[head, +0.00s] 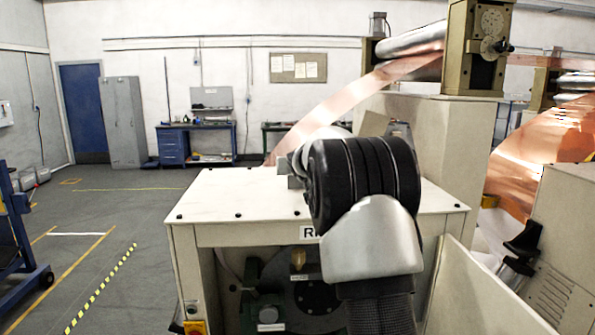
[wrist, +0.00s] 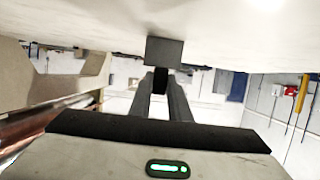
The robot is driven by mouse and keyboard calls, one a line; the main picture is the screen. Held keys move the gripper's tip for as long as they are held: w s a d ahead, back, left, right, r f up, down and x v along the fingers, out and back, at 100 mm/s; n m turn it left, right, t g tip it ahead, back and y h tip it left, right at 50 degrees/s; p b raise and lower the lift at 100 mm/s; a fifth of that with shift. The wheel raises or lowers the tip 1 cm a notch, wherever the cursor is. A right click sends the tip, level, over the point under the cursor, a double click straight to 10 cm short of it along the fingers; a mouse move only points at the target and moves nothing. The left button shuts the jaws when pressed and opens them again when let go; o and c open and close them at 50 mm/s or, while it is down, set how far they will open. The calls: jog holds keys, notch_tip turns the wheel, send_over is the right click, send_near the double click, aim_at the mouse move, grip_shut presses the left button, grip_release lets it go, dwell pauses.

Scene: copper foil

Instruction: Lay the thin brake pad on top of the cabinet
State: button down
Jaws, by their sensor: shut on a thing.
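The cabinet (head: 225,196) stands in front of me in the head view, with a flat white top and dark bolts along its edge. In the wrist view, my gripper (wrist: 163,78) is shut on the thin brake pad (wrist: 178,52), a small dark grey block at the fingertips. A broad pale surface (wrist: 75,22), which looks like the cabinet top, fills the upper part of that view close to the pad. I cannot tell whether they touch. In the head view, my arm hides most of the gripper and pad, over the top's middle.
Copper foil (head: 345,112) slopes down behind the cabinet from rollers on a tall machine (head: 478,50). A beige panel (head: 490,285) stands at the front right. The left part of the top is bare. A blue frame (head: 20,235) stands at the far left.

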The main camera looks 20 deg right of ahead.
jog(key=c, duration=2.1)
grip_release()
jog(key=shift+f, duration=0.1)
jog(key=o, duration=0.4)
jog(key=shift+o, duration=0.2)
